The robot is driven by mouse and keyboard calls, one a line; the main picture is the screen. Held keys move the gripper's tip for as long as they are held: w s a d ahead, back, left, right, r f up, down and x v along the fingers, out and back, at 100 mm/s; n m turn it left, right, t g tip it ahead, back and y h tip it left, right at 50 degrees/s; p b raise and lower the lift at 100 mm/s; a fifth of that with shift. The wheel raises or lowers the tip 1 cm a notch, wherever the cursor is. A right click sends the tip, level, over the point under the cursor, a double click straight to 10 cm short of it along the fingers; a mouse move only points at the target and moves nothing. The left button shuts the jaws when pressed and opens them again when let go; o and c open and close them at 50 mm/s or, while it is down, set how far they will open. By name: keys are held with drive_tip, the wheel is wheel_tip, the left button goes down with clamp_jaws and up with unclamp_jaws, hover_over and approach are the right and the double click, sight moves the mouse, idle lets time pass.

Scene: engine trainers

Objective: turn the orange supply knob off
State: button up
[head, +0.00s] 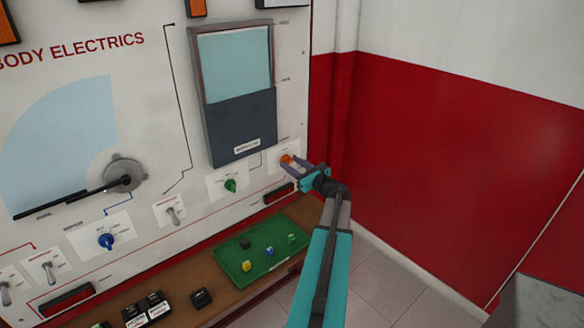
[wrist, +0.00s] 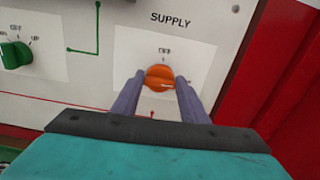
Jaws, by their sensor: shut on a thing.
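The orange supply knob (wrist: 159,76) sits on a white plate under the word SUPPLY in the wrist view. An OFF mark is printed above it. A pale line on the knob points to the right, not up at OFF. My gripper (wrist: 158,90) is shut on the knob, with one finger at each side. In the head view the knob (head: 286,159) is at the right end of the panel, partly covered by my gripper (head: 289,164). The lower part of the knob's plate is hidden behind the fingers.
A green knob (wrist: 15,55) is left of the supply plate, also seen in the head view (head: 230,185). A green tray (head: 228,257) with several small coloured pieces lies on the brown ledge below. A red and white wall (head: 440,170) stands to the right.

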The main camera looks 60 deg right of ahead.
drive_tip(key=shift+w+a+f+n+b, duration=0.15)
drive_tip(key=shift+n+b, duration=0.25)
drive_tip(key=shift+b, duration=0.25)
drive_tip(key=n+b, duration=0.3)
drive_tip(key=b, duration=0.3)
drive_tip(key=shift+n+b, duration=0.3)
drive_tip(key=shift+n, duration=0.1)
drive_tip(key=n+b, duration=0.4)
drive_tip(key=b, duration=0.3)
drive_tip(key=shift+w+a, duration=0.1)
drive_tip(key=n+b, duration=0.6)
drive_tip(key=b, duration=0.2)
drive_tip(key=shift+f+b, duration=0.15)
drive_tip(key=shift+b, duration=0.25)
drive_tip(key=n+b, duration=0.2)
drive_tip(key=b, duration=0.1)
drive_tip(key=shift+n, duration=0.4)
drive_tip(key=shift+r+b, duration=0.2)
drive_tip(key=shift+b, duration=0.1)
drive_tip(key=o, duration=1)
drive_tip(key=shift+o, duration=0.4)
drive_tip(key=shift+f, duration=0.1)
